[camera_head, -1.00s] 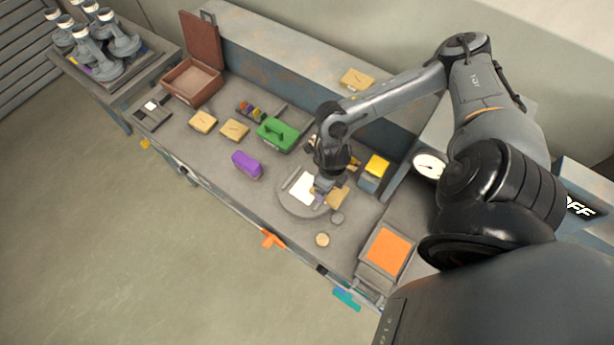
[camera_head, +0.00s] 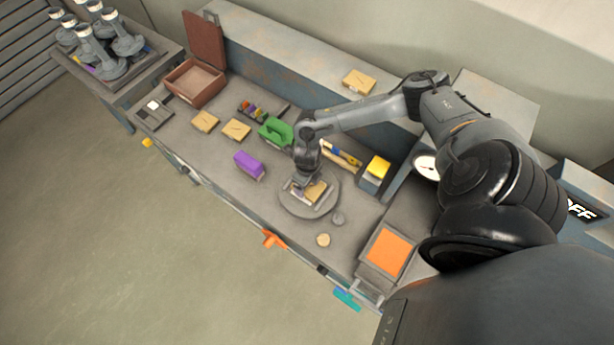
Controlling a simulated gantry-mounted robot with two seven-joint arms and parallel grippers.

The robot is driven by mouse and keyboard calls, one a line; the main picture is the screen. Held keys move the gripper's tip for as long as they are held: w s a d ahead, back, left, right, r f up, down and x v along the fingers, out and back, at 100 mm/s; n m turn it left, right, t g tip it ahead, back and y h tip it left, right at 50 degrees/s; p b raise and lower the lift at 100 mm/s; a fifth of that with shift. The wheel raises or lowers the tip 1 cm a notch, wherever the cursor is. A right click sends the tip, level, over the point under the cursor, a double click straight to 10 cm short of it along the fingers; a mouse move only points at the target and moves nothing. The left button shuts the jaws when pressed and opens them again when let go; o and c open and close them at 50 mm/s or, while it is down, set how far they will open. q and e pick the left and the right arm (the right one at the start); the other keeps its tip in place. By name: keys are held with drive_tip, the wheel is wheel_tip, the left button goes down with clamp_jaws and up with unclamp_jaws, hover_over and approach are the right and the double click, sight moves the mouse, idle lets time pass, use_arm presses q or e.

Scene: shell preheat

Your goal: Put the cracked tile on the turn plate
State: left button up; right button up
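The turn plate (camera_head: 292,206) is a round grey disc near the middle of the bench, with a pale square on its top. A tan tile (camera_head: 316,191) is over that square, partly hidden by my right gripper (camera_head: 303,187). The gripper points down at the tile's left side and appears shut on it. I cannot tell whether the tile touches the plate, and no crack can be made out at this size. My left gripper is not in view.
Two tan tiles (camera_head: 205,121) (camera_head: 236,130) lie left of a green carrier (camera_head: 276,131). A purple block (camera_head: 249,166) stands left of the plate. A yellow-topped box (camera_head: 375,174) and an orange-topped box (camera_head: 389,250) stand right. A small round tan piece (camera_head: 323,240) lies in front.

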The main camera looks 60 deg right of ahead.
drive_tip(key=shift+f, duration=0.15)
drive_tip(key=shift+f, duration=0.15)
drive_tip(key=o, duration=1.1)
drive_tip(key=shift+r, duration=0.3)
wheel_tip(320, 180, up, 12)
drive_tip(key=shift+f, duration=0.1)
